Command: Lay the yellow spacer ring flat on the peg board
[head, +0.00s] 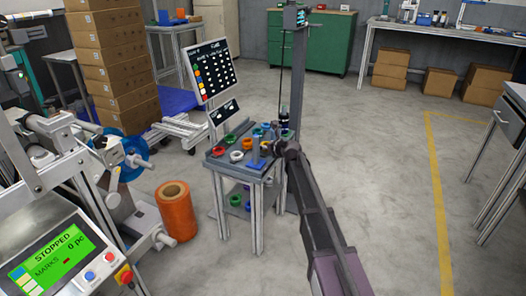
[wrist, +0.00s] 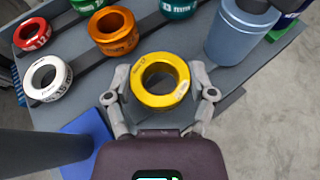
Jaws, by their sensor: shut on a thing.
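The yellow spacer ring (wrist: 160,60) is between the two fingers of my gripper (wrist: 160,88) in the wrist view. The fingers press on its left and right sides, and its round hole faces the camera. In the head view my gripper (head: 274,146) is over the right part of a small grey table, where the ring is too small to make out clearly. I cannot tell which part is the peg board.
White (wrist: 48,80), red (wrist: 33,34), orange (wrist: 114,31) and green rings stand in rows on the grey table (head: 222,163). A blue-grey cup (wrist: 240,30) is at the right. A sign board (head: 212,70) rises behind the table. Open floor lies to the right.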

